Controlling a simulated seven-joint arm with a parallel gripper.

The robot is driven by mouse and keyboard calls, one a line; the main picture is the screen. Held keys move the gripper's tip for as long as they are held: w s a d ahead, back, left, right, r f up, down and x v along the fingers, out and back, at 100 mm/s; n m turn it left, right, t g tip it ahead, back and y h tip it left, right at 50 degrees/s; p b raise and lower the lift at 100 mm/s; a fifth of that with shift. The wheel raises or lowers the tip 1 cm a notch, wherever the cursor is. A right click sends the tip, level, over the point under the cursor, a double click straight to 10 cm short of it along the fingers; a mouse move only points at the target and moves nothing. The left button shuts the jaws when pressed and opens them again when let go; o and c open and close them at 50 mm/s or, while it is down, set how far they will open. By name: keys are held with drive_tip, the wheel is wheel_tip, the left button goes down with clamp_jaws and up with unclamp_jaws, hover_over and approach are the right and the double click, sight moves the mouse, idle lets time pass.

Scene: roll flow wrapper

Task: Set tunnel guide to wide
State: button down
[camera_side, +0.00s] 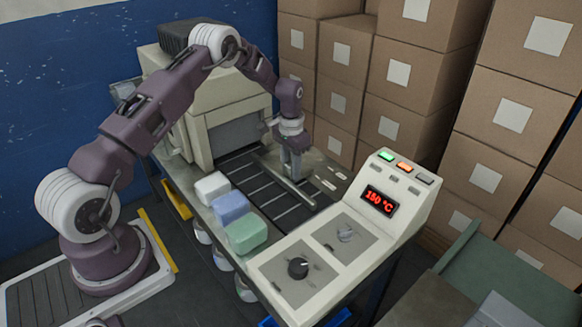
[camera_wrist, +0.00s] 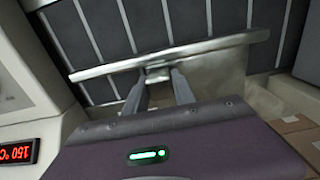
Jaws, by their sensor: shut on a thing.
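The tunnel guide (camera_side: 296,194) is a thin metal bar lying along the slatted conveyor, on the side nearer the boxes. In the wrist view the guide rail (camera_wrist: 215,47) runs across the picture with a small block at its middle. My gripper (camera_side: 293,178) reaches down from above, its fingers shut on the guide at that block. The wrist view shows both fingertips (camera_wrist: 159,74) on either side of the block. In the side view the gripper hides part of the guide and the grip itself.
Three soft-coloured blocks (camera_side: 229,213) stand along the conveyor's near left edge. A control panel (camera_side: 345,245) with knobs and a red "150 °C" display (camera_side: 380,201) is at the front right. The tunnel housing (camera_side: 215,100) is behind. Small pale plates (camera_side: 326,184) lie on the deck right of the gripper.

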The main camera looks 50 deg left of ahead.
sight(307, 167)
drive_tip(key=shift+r, duration=0.1)
drive_tip(key=w, duration=0.5)
drive_tip(key=shift+w+a, duration=0.1)
drive_tip(key=shift+w, duration=0.65)
drive_tip(key=c, duration=1)
unclamp_jaws()
drive_tip(key=shift+c, duration=0.2)
wheel_tip(307, 167, up, 7)
